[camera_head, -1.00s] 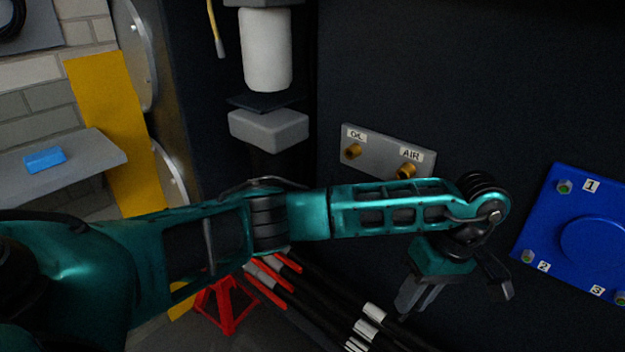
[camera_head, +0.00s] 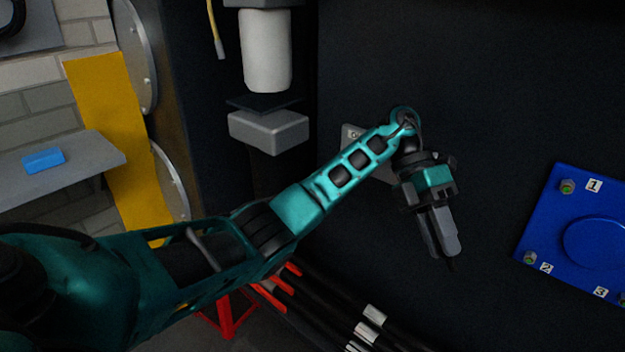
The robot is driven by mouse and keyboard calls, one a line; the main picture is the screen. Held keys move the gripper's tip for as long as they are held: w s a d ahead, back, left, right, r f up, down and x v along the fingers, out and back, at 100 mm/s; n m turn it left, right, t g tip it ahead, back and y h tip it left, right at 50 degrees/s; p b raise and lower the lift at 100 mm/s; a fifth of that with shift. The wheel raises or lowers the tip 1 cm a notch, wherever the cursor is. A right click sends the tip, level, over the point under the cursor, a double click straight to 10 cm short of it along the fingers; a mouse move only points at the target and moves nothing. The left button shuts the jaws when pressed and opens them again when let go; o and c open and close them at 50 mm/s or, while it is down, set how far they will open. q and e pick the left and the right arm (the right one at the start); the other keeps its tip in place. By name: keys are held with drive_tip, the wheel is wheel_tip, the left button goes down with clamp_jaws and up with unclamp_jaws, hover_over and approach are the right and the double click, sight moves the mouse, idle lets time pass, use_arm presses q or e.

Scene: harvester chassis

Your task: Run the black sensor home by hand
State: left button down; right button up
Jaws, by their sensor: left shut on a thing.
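My left gripper (camera_head: 446,250) points down in front of the dark wall, right of the small grey fitting plate. Its two grey fingers are close together, shut on a small dark thing whose tip (camera_head: 451,266) just shows below them. This fits the black sensor, but the fingers hide most of it. It is clear of the blue plate (camera_head: 548,218). My right gripper is not in view.
The blue plate carries green-tipped studs marked 1, 2 and 3. My arm hides most of the grey fitting plate (camera_head: 350,132). A white cylinder (camera_head: 266,50) hangs above a grey block (camera_head: 268,132). Black hoses (camera_head: 335,312) and a red stand (camera_head: 230,315) are low down.

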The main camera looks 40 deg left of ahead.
use_arm(q)
drive_tip(key=a+r+n+t+y+b, duration=0.1)
drive_tip(key=a+n+t+y, duration=0.6)
drive_tip(key=a+n+t, duration=1.5)
drive_tip(key=a+n, duration=0.1)
drive_tip(key=a, duration=0.2)
drive_tip(key=shift+t, duration=0.4)
drive_tip(key=shift+w+a, duration=0.1)
drive_tip(key=shift+w+d+p, duration=0.2)
drive_tip(key=shift+w+p, duration=0.75)
drive_tip(key=shift+w, duration=1.95)
drive_tip(key=shift+w+d+p, duration=0.1)
drive_tip(key=shift+w+p, duration=0.5)
drive_tip(key=shift+w, duration=0.85)
